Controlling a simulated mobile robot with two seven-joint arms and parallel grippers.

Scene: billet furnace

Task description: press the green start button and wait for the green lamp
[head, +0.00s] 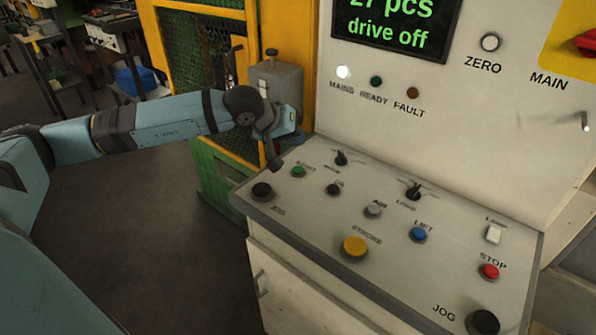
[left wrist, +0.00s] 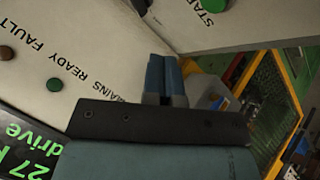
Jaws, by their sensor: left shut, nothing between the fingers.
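The green start button (head: 298,171) sits at the upper left of the sloping control panel (head: 330,215). Part of it shows at the top edge of the left wrist view (left wrist: 213,4). My left gripper (head: 273,162) is shut and empty, fingers pointing down, to the left of the button and apart from it. The shut fingers also show in the left wrist view (left wrist: 164,62). The green READY lamp (head: 376,81) on the upright face is dark, and it also shows dark in the left wrist view (left wrist: 54,84). My right gripper is not in view.
The display (head: 395,25) reads "drive off". The white MAINS lamp (head: 343,72) is lit; the FAULT lamp (head: 413,93) is dark. Close to the start button are a black button (head: 262,190) and small selectors. A grey box (head: 275,85) stands behind my gripper.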

